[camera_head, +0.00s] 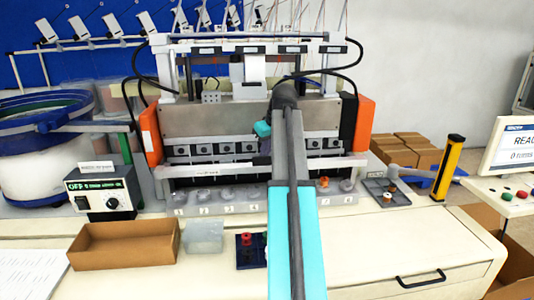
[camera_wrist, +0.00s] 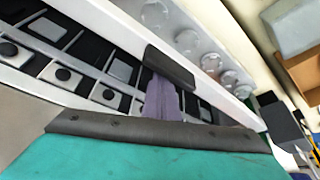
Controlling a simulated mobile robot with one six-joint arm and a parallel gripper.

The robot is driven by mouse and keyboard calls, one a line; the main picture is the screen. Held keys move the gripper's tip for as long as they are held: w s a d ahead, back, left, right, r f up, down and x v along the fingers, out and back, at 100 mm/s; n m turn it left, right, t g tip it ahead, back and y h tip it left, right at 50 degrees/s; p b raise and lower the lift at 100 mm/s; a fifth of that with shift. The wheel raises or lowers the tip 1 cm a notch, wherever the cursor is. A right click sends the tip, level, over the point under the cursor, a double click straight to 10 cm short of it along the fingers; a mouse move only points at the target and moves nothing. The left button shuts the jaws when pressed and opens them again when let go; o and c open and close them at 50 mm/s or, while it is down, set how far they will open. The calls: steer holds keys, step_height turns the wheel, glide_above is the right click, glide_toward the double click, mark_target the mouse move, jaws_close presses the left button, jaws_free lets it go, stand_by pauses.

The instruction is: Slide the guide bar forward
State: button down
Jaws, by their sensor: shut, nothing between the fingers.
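The guide bar (camera_head: 228,166) is a long pale bar across the front of the grey machine, above a row of numbered cups. Its middle is hidden behind my arm in the head view. In the wrist view the bar (camera_wrist: 205,92) runs diagonally, with a dark block like a handle (camera_wrist: 170,67) on it. My gripper (camera_wrist: 163,88) is shut and empty, its grey fingers ending at the block's edge. I cannot tell whether they touch it. In the head view my gripper is mostly hidden behind my arm.
Numbered cups (camera_head: 180,200) line the machine's front. A brown tray (camera_head: 122,250), a clear bin (camera_head: 203,240) and a dark block with a red top (camera_head: 249,255) stand on the bench. A grey tray (camera_head: 385,194) and yellow post (camera_head: 447,168) are right.

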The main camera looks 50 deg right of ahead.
steer(key=shift+s+a+f, duration=0.1)
steer(key=shift+s+f, duration=0.1)
steer(key=shift+f, duration=0.5)
steer(key=shift+w+d+r+p, duration=0.15)
steer(key=shift+w+r+p, duration=0.05)
steer(key=shift+r+p, duration=0.35)
steer(key=shift+w+d+r+p, duration=0.2)
steer(key=shift+r+p, duration=0.2)
steer(key=shift+r, duration=0.25)
step_height(320, 180, up, 7)
steer(key=p, duration=0.4)
steer(key=shift+a+f, duration=0.1)
